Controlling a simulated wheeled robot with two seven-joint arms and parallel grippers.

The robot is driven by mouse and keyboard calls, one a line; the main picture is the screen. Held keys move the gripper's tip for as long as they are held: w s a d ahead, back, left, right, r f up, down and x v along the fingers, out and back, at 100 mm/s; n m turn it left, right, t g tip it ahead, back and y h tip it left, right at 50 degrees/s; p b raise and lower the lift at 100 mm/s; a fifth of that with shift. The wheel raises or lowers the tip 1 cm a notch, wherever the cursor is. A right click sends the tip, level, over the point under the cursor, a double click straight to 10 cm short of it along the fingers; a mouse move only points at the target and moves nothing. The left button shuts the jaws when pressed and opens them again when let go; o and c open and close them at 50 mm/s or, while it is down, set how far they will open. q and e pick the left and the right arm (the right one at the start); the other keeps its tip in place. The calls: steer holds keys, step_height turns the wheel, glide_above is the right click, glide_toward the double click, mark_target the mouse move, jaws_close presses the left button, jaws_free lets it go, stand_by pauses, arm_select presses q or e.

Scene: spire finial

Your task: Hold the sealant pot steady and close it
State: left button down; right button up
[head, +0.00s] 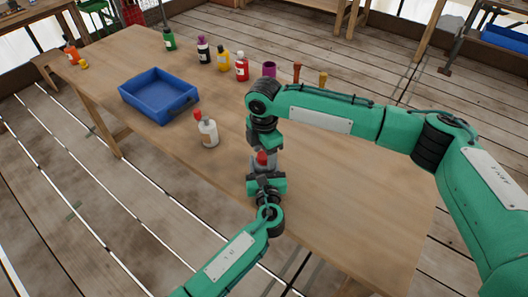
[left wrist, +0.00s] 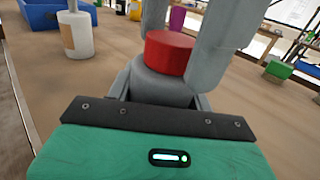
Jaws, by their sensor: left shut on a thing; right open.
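The sealant pot (left wrist: 160,86) is grey with a red lid (left wrist: 170,52) on top, upright in the left wrist view. In the head view its red lid (head: 262,158) shows between my two arms near the table's front edge. My left gripper (head: 265,172) is shut on the pot low down from the front. My right gripper (head: 263,150) is above it, pointing down. In the left wrist view its open grey fingers (left wrist: 190,42) straddle the lid. Whether they touch the lid, and how tightly it sits, I cannot tell.
A white bottle with a red top (head: 208,132) stands to the left. A blue tray (head: 158,96) lies behind it. Several coloured bottles (head: 222,60) and a purple cup (head: 269,69) line the far edge. The wooden table (head: 350,190) is clear to the right.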

step_height(320, 180, up, 12)
stand_by(0.4)
steer(key=shift+f, duration=0.1)
arm_select(q)
steer(key=c, duration=0.5)
jaws_free()
steer(key=shift+s, duration=0.1)
steer(key=s, duration=0.4)
steer(key=s+d+b, duration=0.1)
steer(key=s, duration=0.8)
steer(key=shift+s+d+b, duration=0.2)
steer(key=shift+s+b, duration=0.1)
steer(key=shift+b, duration=0.1)
arm_select(e)
steer(key=shift+f, duration=0.9)
